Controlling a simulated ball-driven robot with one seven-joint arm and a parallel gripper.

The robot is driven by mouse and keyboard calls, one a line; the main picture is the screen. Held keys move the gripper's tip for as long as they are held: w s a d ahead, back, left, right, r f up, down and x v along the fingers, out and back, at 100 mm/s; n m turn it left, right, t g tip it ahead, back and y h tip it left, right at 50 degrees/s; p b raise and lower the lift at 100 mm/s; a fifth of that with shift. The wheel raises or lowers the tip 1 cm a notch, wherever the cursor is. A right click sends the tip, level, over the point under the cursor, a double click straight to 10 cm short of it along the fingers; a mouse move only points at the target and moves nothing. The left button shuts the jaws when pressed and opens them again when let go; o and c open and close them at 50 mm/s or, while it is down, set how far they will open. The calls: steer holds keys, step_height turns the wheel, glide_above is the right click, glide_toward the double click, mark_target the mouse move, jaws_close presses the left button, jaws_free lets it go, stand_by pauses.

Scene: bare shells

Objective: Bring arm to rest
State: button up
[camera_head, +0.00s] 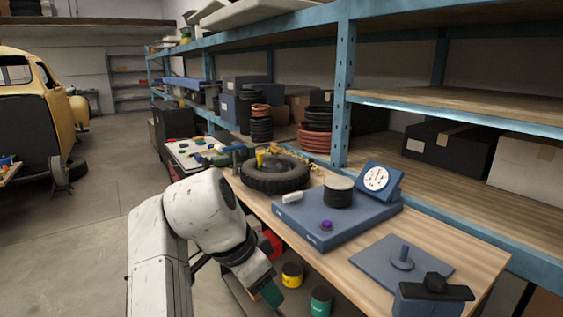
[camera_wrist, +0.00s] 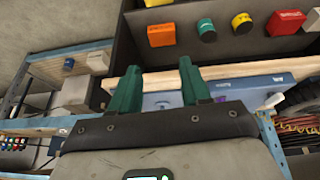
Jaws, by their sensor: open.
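My gripper (camera_head: 272,292) hangs at the end of my white arm, in front of the near long edge of the wooden workbench (camera_head: 352,290). Its green fingertips point down, at about the level of the bench edge or below it. In the wrist view my gripper (camera_wrist: 160,76) shows two green fingers spread apart with nothing between them. The bench edge (camera_wrist: 220,70) crosses behind the fingers. I cannot tell how far the fingers are from the bench edge.
On the bench are a blue scale (camera_head: 345,222) with a dial, a tyre (camera_head: 274,176) and a grey plate with a peg (camera_head: 402,264). Yellow (camera_head: 292,275) and green (camera_head: 321,301) cans stand on the lower shelf. Blue shelving (camera_head: 343,90) rises behind. Open floor (camera_head: 85,215) lies left.

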steer(key=d+f+n, duration=0.2)
steer(key=d+f, duration=1)
steer(key=d, duration=0.4)
steer(key=s+d+f+n, duration=0.3)
steer(key=s+d+f, duration=0.7)
steer(key=d, duration=0.2)
steer(key=s+f+n+y, duration=0.1)
steer(key=s+f, duration=0.1)
steer(key=s, duration=0.6)
steer(key=s+d+f+n+g+y, duration=0.1)
steer(key=s+f+n, duration=0.1)
steer(key=s, duration=0.6)
steer(key=s+d+f+n+y, duration=0.1)
steer(key=s+f+n+y, duration=0.1)
steer(key=s, duration=0.6)
steer(key=shift+d+f, duration=0.25)
steer(key=shift+f, duration=0.45)
